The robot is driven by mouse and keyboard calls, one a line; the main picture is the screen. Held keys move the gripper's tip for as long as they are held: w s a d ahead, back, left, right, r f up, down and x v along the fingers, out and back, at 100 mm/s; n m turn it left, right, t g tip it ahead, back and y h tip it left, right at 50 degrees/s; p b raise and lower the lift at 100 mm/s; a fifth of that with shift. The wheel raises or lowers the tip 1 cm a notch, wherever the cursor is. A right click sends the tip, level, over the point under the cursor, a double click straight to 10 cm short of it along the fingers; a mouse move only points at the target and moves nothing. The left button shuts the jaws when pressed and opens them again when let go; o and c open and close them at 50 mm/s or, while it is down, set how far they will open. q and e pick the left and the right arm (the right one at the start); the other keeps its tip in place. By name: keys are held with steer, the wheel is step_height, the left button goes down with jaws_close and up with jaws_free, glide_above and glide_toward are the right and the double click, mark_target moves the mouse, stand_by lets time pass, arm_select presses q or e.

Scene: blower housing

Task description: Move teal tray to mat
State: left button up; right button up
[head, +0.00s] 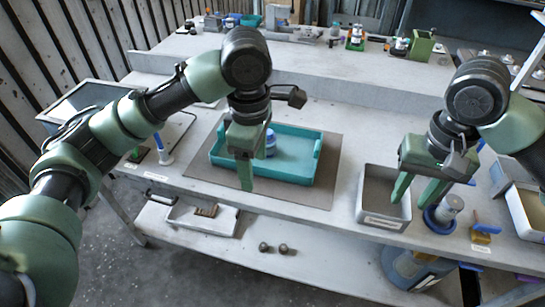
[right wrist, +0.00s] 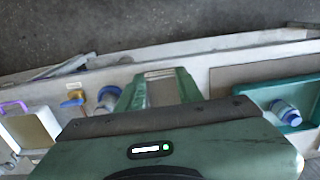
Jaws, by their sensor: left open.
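The teal tray (head: 300,165) lies flat within the outline of the brown-grey mat (head: 325,190) on the bench. My right gripper (head: 412,199) is open and empty, fingers apart, over or just in front of the grey bin. The right wrist view shows the tray (right wrist: 256,97) and mat (right wrist: 225,80) at right.
A grey bin (head: 366,205) stands right of the mat. Beside it are a blue round holder (head: 437,222) with a metal cylinder and a yellow-and-blue tool (head: 482,232). A white-and-blue brush-like item (head: 165,157) stands left of the mat. A raised shelf runs behind.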

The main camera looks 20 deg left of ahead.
arm_select(q)
steer(key=shift+w+a+f, duration=0.1)
steer(key=shift+w+a, duration=0.1)
steer(key=shift+a, duration=0.1)
arm_select(e)
step_height(320, 180, up, 11)
steer(key=a, duration=0.1)
steer(key=shift+w+f, duration=0.2)
steer(key=shift+w, duration=0.25)
steer(key=shift+d, duration=0.1)
